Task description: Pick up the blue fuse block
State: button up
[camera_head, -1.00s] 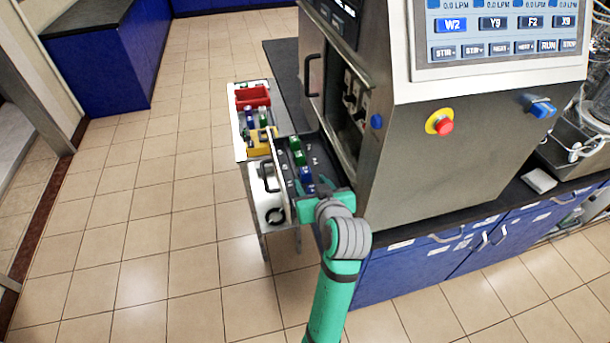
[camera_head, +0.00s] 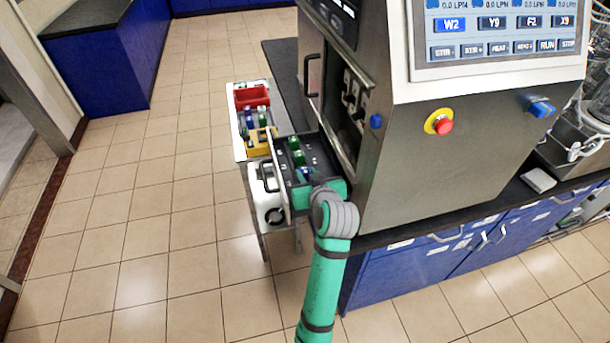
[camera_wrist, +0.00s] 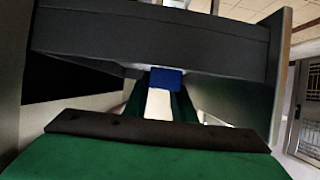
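The blue fuse block (camera_head: 304,173) sits in the open drawer (camera_head: 282,180) at its near end, partly covered by my gripper in the head view. In the wrist view a blue face (camera_wrist: 166,78) with a white part below it shows straight ahead; it appears to be this block. My gripper (camera_head: 312,180) is at the block, low over the drawer. The fingertips are hidden in the head view and not clear in the wrist view. I cannot tell whether they touch the block.
Two green blocks (camera_head: 297,157) stand behind the blue one in the drawer. A side table to the left holds a red bin (camera_head: 252,97), a yellow holder (camera_head: 260,141) and a white device (camera_head: 266,205). The steel cabinet (camera_head: 440,170) rises close on the right.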

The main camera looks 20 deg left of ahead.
jog(key=shift+c, duration=1.4)
jog(key=shift+r, duration=0.1)
